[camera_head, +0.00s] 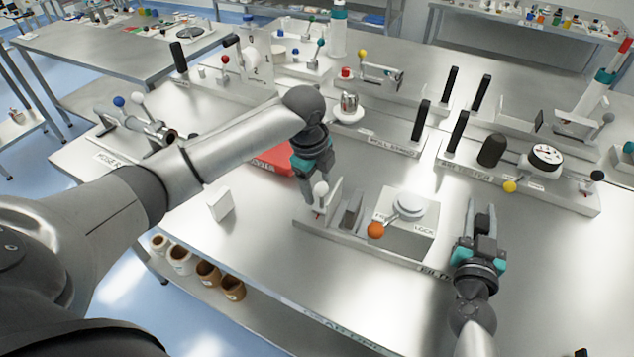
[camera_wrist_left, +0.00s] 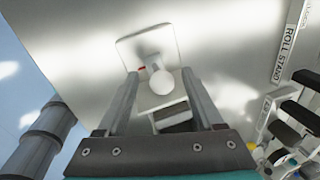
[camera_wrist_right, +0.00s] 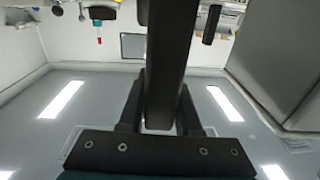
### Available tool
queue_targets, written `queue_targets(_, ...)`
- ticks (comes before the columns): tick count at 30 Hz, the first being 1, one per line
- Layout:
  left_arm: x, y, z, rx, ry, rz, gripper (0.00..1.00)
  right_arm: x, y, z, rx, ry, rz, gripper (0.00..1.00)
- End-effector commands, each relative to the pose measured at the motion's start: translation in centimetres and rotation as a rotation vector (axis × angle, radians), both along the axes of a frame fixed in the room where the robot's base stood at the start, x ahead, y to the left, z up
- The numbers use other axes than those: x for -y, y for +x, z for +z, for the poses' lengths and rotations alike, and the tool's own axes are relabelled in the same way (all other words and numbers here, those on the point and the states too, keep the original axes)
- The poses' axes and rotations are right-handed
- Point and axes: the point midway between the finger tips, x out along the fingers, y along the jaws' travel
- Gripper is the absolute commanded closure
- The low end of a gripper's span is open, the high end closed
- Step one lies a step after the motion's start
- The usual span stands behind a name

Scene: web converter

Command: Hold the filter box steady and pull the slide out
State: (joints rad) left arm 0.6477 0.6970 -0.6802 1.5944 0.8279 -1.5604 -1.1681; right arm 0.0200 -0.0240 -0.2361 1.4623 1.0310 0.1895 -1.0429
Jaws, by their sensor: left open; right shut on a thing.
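The filter box (camera_head: 405,240) is a grey block with a white disc on top, an orange ball knob (camera_head: 375,230) and a "LOCK" label. The slide's white ball knob (camera_head: 320,188) is at the left end of its base. It also shows in the left wrist view (camera_wrist_left: 162,82), between the fingers. My left gripper (camera_head: 318,198) is open around that knob; contact cannot be told. My right gripper (camera_head: 480,210) is shut on a black upright handle (camera_head: 484,222) to the right of the box. In the right wrist view the dark handle (camera_wrist_right: 170,65) fills the gap between the fingers.
A red tray (camera_head: 275,158) lies behind my left arm. A station with a dial gauge (camera_head: 545,157) and black upright handles stands at the back right.

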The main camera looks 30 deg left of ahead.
Motion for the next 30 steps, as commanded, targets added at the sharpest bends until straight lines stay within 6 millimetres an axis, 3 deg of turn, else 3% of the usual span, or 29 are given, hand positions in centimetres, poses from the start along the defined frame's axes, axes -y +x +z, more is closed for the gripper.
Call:
queue_targets(1,0.1,0.0,0.0,0.001,-0.002,-0.001,0.31,0.1,-0.4,-1.3,-0.026,-0.003,0.002,1.0)
queue_targets(8,0.1,-0.1,0.9,0.004,-0.003,-0.002,0.31,0.1,-0.4,-1.3,-0.026,-0.004,0.003,1.0)
queue_targets(21,-0.2,-1.8,9.4,0.007,-0.001,-0.001,0.31,0.0,-0.4,-1.3,-0.026,-0.004,0.004,1.0)
queue_targets(30,-0.3,-2.4,11.8,0.003,-0.001,-0.001,0.31,0.0,-0.4,-1.3,-0.026,-0.004,0.004,1.0)
